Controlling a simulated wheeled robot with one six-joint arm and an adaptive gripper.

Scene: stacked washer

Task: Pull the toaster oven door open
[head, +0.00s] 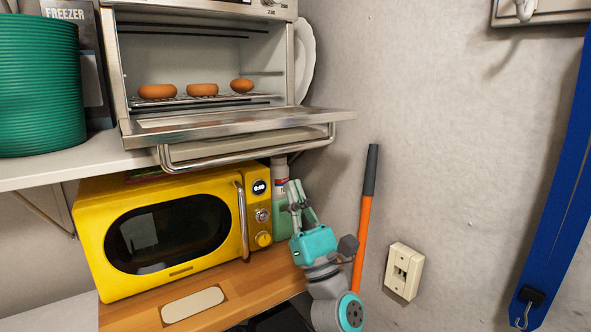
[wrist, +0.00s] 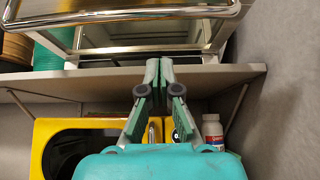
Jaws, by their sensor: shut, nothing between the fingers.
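The toaster oven (head: 204,60) stands on the upper shelf in the head view. Its door (head: 240,128) is swung down to about level, and the chamber is exposed with three brown round items (head: 202,90) on the rack. The door's metal bar handle (head: 250,150) hangs at the front edge. In the wrist view the handle (wrist: 125,17) crosses the top left. My gripper (head: 293,190) is below the door, in front of the yellow microwave's right side. In the wrist view its fingers (wrist: 159,72) are together and empty, apart from the handle.
A yellow microwave (head: 160,228) sits on a wooden surface below the shelf (head: 60,168). A white bottle (wrist: 212,130) stands beside it. A green ribbed container (head: 38,85) is left of the oven. An orange pole (head: 364,215) leans by the right wall.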

